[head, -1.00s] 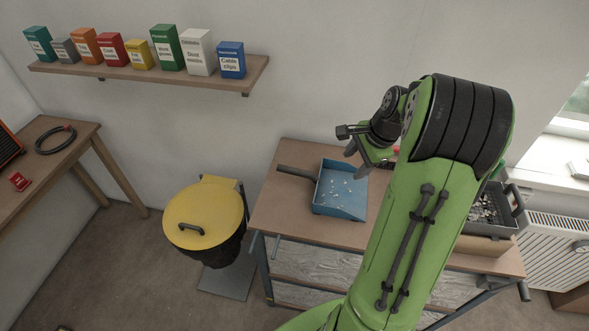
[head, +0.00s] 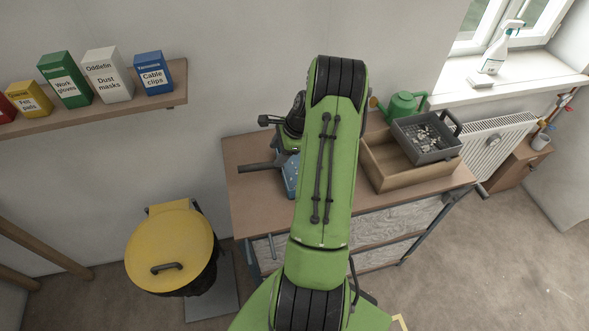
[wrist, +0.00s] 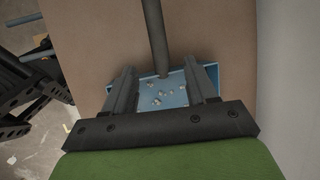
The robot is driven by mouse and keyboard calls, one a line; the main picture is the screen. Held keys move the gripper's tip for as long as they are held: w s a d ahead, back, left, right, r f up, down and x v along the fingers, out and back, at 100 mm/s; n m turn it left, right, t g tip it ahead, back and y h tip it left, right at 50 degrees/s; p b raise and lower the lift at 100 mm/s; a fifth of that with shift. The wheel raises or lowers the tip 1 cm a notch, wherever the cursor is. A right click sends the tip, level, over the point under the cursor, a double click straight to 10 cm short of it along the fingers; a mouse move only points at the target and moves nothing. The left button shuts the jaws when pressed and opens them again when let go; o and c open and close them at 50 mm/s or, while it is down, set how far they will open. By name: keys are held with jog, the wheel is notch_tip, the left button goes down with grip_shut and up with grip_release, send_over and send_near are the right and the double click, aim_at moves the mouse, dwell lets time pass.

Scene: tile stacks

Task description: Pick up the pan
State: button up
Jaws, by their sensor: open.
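The pan, a blue dustpan (head: 290,181) with a dark handle (head: 258,167), lies on the wooden workbench (head: 247,209), its handle pointing left. My arm hides much of the pan in the head view. In the wrist view the blue pan (wrist: 176,92) holds several pale bits, and its handle (wrist: 156,38) runs up the picture. My gripper (wrist: 158,70) is open and empty above the pan. Its two fingers appear either side of the handle's base, apart from it. Their height above the pan is hard to tell.
A wooden box (head: 400,179) with a grey crate (head: 436,149) on top stands on the right of the bench, near a green watering can (head: 402,106). A yellow-lidded bin (head: 170,247) stands left of the bench. A shelf (head: 120,109) with boxes hangs on the wall.

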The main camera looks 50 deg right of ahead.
aim_at(269, 164)
jog(key=x, duration=0.9)
jog(key=shift+w+a+r+p, duration=0.1)
jog(key=shift+w+a+p, duration=0.05)
jog(key=shift+p, duration=0.25)
jog(key=shift+c, duration=1.2)
grip_shut()
